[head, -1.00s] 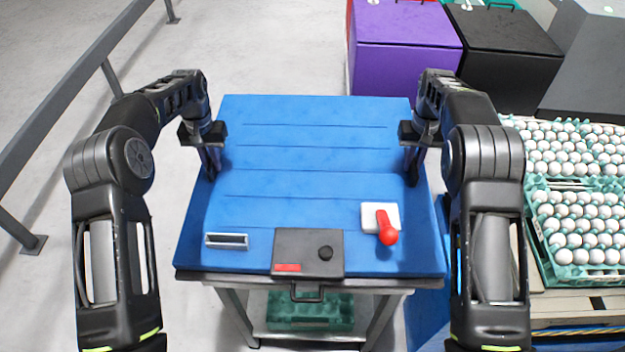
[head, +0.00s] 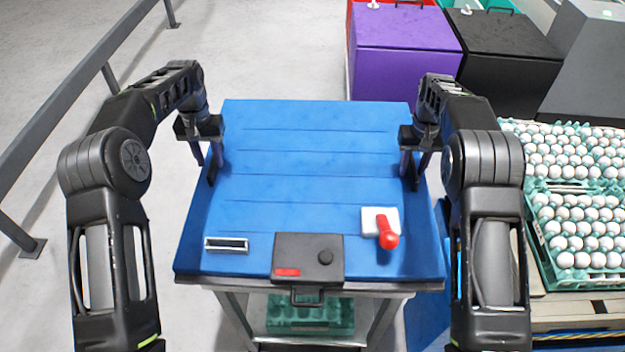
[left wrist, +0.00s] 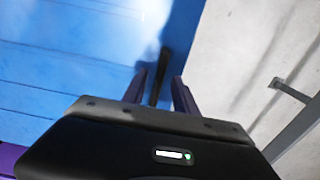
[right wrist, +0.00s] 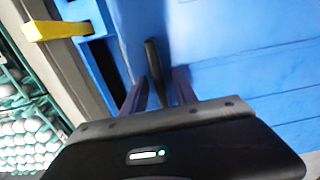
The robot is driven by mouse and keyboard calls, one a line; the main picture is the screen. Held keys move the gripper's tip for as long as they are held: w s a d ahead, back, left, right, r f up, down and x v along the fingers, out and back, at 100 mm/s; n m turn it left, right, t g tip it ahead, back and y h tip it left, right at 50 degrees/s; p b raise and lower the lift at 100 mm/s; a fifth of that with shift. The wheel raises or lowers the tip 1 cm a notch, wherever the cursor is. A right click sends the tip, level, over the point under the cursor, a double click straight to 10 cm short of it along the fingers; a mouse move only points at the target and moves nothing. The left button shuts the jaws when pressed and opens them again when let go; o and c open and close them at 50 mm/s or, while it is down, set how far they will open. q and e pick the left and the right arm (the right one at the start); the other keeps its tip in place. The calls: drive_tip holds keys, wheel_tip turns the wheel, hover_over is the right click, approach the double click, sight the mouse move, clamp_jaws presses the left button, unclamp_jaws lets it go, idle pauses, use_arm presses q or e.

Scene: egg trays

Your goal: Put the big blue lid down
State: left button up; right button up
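The big blue lid (head: 300,190) lies flat on top of the stand in front of me, closed over it as far as I can see. A dark handle (head: 212,174) is on its left side and another (head: 416,178) on its right side. My left gripper (head: 207,158) is open at the left handle. In the left wrist view its fingers stand apart on either side of the dark bar (left wrist: 161,75). My right gripper (head: 412,164) is open at the right handle. In the right wrist view its fingers stand either side of that bar (right wrist: 154,68), with gaps.
A red-handled switch (head: 387,236), a black latch plate (head: 307,257) and a slotted frame (head: 226,245) are on the near part. Egg trays (head: 570,245) stand at right. Purple (head: 405,70) and black (head: 505,55) bins are behind. Floor at left is free beyond a rail.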

use_arm(q)
wheel_tip(320, 180, up, 6)
drive_tip(key=shift+r, duration=1.3)
use_arm(e)
drive_tip(key=shift+r, duration=0.1)
wheel_tip(320, 180, up, 12)
idle(0.4)
